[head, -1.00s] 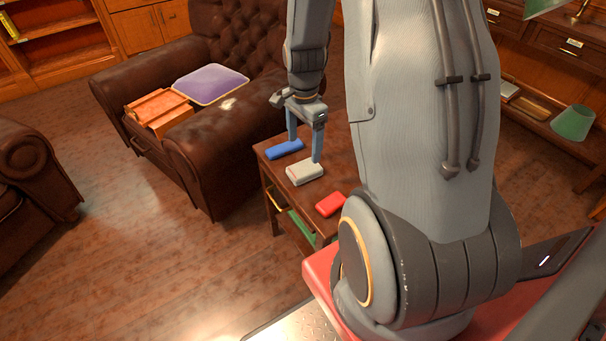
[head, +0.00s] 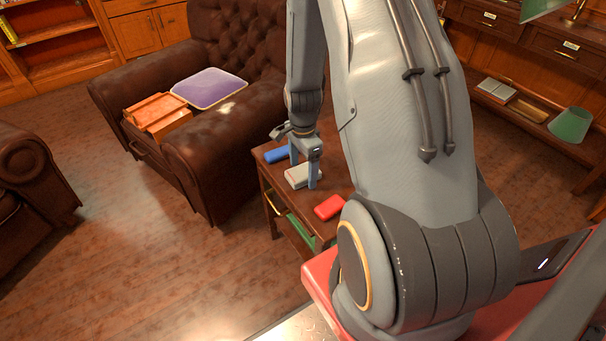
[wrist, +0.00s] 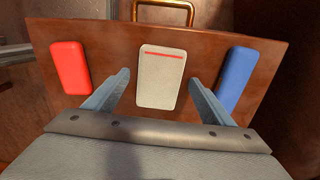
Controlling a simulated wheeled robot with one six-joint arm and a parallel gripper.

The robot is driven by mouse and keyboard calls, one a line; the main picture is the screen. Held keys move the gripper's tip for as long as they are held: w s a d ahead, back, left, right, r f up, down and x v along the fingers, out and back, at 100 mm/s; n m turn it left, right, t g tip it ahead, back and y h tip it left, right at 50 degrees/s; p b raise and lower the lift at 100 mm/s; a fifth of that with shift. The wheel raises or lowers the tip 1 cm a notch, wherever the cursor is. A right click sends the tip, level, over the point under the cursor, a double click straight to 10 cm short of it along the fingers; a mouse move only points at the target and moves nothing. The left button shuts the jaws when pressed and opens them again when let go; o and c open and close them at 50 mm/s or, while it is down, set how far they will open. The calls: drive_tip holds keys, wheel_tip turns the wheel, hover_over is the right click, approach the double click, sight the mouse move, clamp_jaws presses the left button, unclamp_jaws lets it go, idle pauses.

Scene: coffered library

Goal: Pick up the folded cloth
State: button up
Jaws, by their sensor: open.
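The folded cloth (head: 299,176) is a pale grey-white block with a red stripe, lying on the small wooden side table between a blue item and a red item. It also shows in the wrist view (wrist: 161,78), in the middle, with its stripe near the table's drawer side. My gripper (head: 303,174) is open, low over the table at the cloth. In the wrist view, my gripper's fingers (wrist: 160,80) stand apart on either side of the cloth's near part, with gaps to it. Whether the fingertips touch the table is hard to tell.
A blue item (head: 277,155) and a red item (head: 329,207) lie on the side table (wrist: 112,58), on either side of the cloth. A leather armchair (head: 196,160) stands behind to the left, holding a purple cushion (head: 209,88) and an orange wooden tray (head: 157,112).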

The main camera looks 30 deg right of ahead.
sight(303, 171)
drive_tip(key=c, duration=1.2)
drive_tip(key=shift+o, duration=0.2)
drive_tip(key=shift+r, duration=0.1)
wheel_tip(303, 171, up, 10)
